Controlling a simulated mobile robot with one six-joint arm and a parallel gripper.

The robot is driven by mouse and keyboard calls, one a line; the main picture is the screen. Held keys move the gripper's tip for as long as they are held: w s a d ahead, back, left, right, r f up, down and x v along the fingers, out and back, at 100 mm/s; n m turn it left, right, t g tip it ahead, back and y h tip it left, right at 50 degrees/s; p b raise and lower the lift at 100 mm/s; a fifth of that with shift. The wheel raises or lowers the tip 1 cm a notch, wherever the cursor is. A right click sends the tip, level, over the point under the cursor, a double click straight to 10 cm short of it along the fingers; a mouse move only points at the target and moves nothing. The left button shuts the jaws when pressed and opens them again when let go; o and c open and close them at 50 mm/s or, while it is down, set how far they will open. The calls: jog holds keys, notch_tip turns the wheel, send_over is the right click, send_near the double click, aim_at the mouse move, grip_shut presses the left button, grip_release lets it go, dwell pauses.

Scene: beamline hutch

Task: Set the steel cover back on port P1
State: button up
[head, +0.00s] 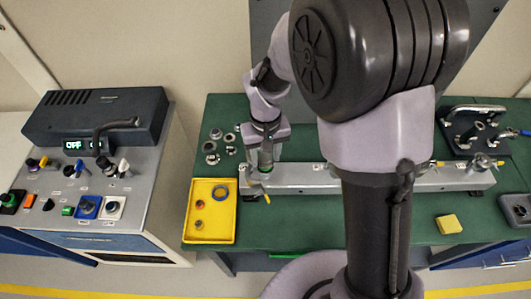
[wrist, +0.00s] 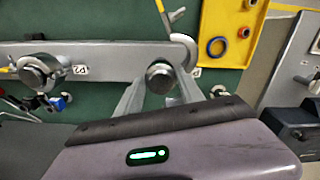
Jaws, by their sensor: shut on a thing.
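My gripper (wrist: 160,88) is shut on the round steel cover (wrist: 159,76), one finger on each side of it. In the wrist view the cover lies over the grey beam at port P1; the label (wrist: 196,72) beside it is partly hidden. I cannot tell whether the cover touches the port. A curved metal clamp (wrist: 186,45) hangs open beside it, its lever pointing away. In the head view my gripper (head: 266,160) is above the left end of the grey beam (head: 315,178), and the cover is hidden there.
Port P2 (wrist: 38,70) with its clamp is along the beam. A control console (head: 85,175) stands left. A yellow sponge (head: 448,223) lies right.

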jog(key=shift+f+b, duration=0.45)
jog(key=shift+f, duration=0.1)
dwell(0.7)
jog(key=o, duration=1.4)
jog(key=shift+o, duration=0.3)
jog(key=shift+d, duration=0.15)
jog(key=shift+r, duration=0.1)
notch_tip(320, 180, up, 17)
jog(key=p, duration=0.4)
jog(key=s+d+f+m+t+y+b, duration=0.1)
jog(key=s+d+f+m+t+b, duration=0.2)
jog(key=s+b, duration=0.5)
jog(key=s+d+f+m+t+y+b, duration=0.1)
jog(key=s+d+f+m+b, duration=0.3)
jog(key=s+b, duration=0.4)
notch_tip(320, 180, down, 2)
jog(key=shift+s+d+f+t+b, duration=0.1)
jog(key=shift+s+d+t+b, duration=0.25)
jog(key=shift+d+t+b, duration=0.4)
